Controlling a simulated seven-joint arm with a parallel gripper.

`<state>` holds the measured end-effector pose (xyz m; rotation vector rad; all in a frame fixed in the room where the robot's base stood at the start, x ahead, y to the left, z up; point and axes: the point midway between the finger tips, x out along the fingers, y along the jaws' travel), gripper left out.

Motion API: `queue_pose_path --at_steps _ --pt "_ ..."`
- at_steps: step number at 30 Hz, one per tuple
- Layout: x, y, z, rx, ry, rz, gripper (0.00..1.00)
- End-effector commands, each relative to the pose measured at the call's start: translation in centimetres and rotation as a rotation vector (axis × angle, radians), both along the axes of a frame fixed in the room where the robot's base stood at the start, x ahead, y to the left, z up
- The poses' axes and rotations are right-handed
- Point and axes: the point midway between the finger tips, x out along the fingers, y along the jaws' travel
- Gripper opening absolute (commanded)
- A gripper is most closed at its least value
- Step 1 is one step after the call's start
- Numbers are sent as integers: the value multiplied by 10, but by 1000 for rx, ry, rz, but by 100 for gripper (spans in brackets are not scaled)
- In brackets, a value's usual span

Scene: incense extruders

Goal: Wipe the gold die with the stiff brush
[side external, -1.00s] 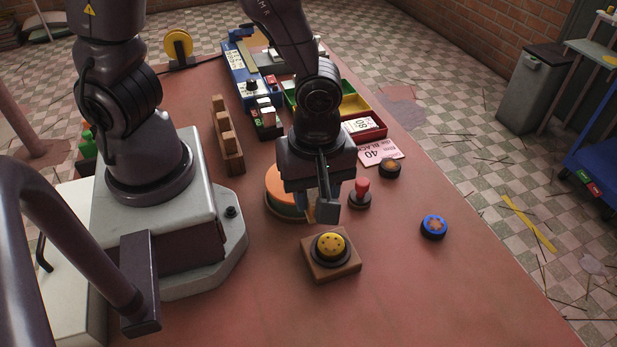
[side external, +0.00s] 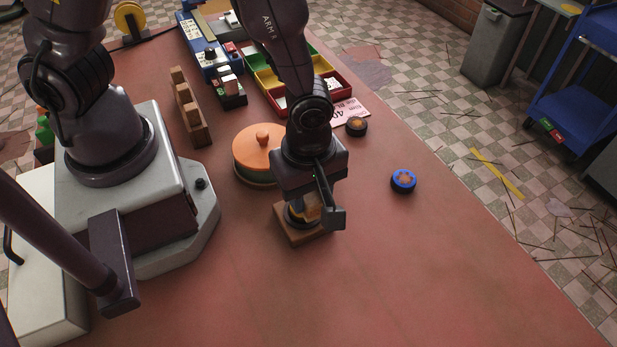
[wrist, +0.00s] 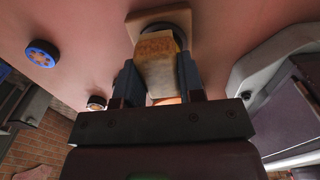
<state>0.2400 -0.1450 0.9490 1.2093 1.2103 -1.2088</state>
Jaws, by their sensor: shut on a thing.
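My gripper (side external: 312,212) is shut on the stiff brush (wrist: 157,65), a tan block with a rough, bristly end, held between the fingers in the wrist view. The gripper stands directly over the small wooden block (side external: 297,237) on the table. The gold die's dark rim (side external: 292,214) shows on that block, while its gold face is hidden behind the brush and gripper. The block also shows at the top of the wrist view (wrist: 146,19), with the brush end in front of the die. I cannot tell whether the bristles touch the die.
An orange-lidded round pot (side external: 256,143) stands close behind-left of the gripper. A blue die (side external: 403,181) and a dark die (side external: 356,127) sit to the right. Coloured trays (side external: 276,72) and a wooden rack (side external: 190,108) are farther back. The front-right table is clear.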

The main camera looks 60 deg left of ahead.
Motion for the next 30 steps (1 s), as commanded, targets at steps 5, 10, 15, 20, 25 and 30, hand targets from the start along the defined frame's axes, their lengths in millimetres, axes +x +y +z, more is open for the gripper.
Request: queue_pose_path --at_steps 5,10,15,20,25,30 --pt "-1 1 -22 2 5 1 17" --pt "1 16 -24 0 1 5 10" --pt "0 32 -24 1 2 4 10" --pt "1 37 -24 -2 -1 -3 10" --pt "0 21 -23 0 -1 -6 10" --pt "1 5 -23 -1 -2 -5 10"
